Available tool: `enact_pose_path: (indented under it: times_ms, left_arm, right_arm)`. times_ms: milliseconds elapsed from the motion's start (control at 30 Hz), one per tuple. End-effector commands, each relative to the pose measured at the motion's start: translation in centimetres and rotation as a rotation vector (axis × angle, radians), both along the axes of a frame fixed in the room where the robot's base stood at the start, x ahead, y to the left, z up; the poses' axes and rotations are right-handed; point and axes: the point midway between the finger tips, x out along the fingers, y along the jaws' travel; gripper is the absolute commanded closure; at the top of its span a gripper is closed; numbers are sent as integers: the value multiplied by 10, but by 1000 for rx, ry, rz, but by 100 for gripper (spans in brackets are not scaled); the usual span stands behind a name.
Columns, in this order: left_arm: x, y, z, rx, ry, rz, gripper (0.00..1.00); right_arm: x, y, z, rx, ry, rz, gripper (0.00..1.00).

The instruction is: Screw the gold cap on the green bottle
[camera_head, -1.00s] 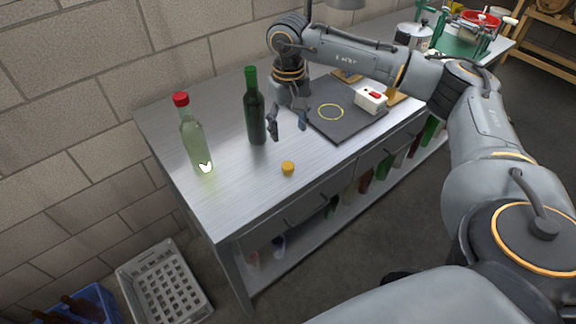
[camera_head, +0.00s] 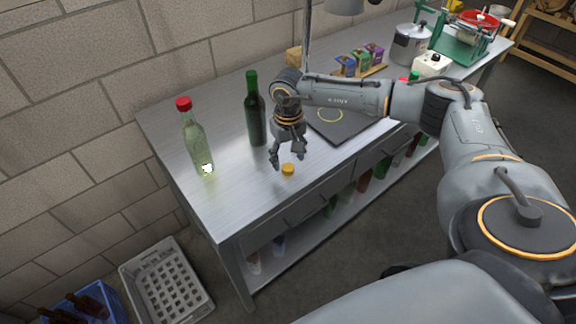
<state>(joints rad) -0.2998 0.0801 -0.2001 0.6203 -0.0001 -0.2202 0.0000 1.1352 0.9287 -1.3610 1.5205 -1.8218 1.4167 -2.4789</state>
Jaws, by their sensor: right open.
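The gold cap (camera_head: 288,169) lies on the steel table (camera_head: 239,195) near its front edge. The dark green bottle (camera_head: 255,112) stands upright behind and left of the cap; its top is also green. My right gripper (camera_head: 287,158) is open and empty, with its fingers pointing down just above and behind the cap. I cannot tell whether a finger touches the cap. My left gripper is not in view.
A clear bottle with a red cap (camera_head: 195,140) stands at the table's left. A dark mat with a yellow ring (camera_head: 345,128) lies right of my gripper. Small boxes (camera_head: 358,62) and a steel pot (camera_head: 411,44) stand further back. Crates (camera_head: 166,285) sit on the floor.

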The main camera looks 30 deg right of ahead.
Motion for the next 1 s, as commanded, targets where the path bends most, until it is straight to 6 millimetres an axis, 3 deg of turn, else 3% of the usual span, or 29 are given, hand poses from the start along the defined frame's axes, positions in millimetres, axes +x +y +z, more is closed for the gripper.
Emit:
enact_pose_path:
  times_ms: [33, 233, 567, 600, 800, 1000]
  left_arm:
    - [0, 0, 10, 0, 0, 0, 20]
    - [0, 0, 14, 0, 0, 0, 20]
    - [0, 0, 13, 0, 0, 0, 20]
    - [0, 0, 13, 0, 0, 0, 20]
    - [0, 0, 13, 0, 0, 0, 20]
    - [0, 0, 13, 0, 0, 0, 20]
  right_arm:
    - [-1, 1, -4, -1, 5, 0, 40]
    - [0, 0, -28, 0, 2, 0, 40]
    - [0, 0, -31, 0, 0, 0, 40]
    - [0, 0, -31, 0, 0, 0, 43]
    - [0, 0, -31, 0, 0, -1, 77]
    - [0, 0, -30, 0, 0, -1, 77]
